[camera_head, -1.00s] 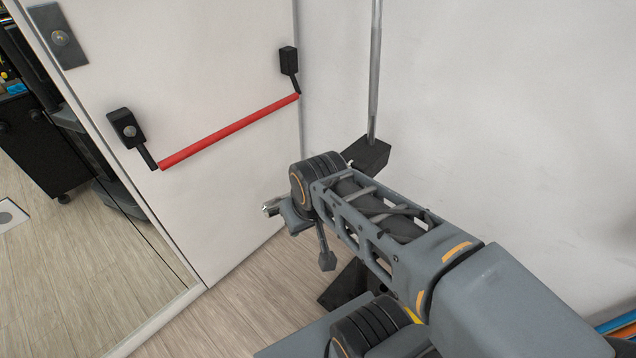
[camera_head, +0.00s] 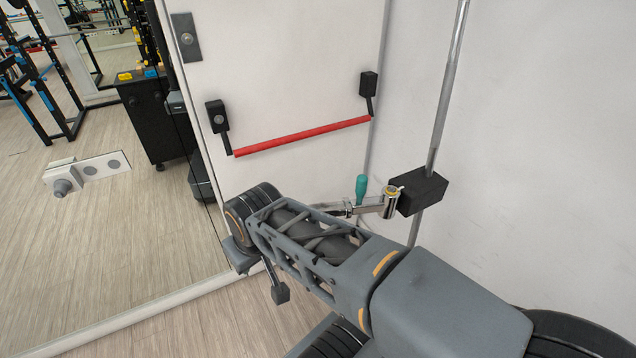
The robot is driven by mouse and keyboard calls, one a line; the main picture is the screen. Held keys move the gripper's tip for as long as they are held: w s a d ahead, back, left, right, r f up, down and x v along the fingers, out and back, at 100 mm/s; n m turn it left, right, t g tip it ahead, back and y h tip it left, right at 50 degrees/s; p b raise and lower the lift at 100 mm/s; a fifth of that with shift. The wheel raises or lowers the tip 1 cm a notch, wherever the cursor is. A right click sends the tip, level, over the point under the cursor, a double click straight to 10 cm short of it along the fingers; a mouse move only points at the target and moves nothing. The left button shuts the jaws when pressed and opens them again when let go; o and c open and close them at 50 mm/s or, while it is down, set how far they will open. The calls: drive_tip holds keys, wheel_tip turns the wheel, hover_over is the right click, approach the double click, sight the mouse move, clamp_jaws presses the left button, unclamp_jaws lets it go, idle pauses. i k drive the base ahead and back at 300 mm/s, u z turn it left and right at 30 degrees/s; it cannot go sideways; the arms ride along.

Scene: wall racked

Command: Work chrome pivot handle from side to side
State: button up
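The chrome pivot handle (camera_head: 371,206) juts left from a black block (camera_head: 424,192) on a vertical rod by the white wall. A teal grip (camera_head: 361,188) stands upright on it. My arm crosses in front, and the handle's left end meets the arm's outline, so I cannot tell how far it reaches. The end of my arm, with my gripper (camera_head: 262,275), is at the lower left of the handle, apart from it in the picture. Its fingers are mostly hidden behind the arm, so their opening does not show. I see nothing held.
A white door (camera_head: 285,80) with a red push bar (camera_head: 300,136) stands behind the arm. A mirror or glass panel at left shows a black cabinet (camera_head: 150,115) and gym racks. Wooden floor (camera_head: 110,250) is open at lower left.

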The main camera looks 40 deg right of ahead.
sight(386, 205)
drive_tip(key=u, duration=1.3)
drive_tip(key=i, duration=0.6)
drive_tip(key=z, duration=2.25)
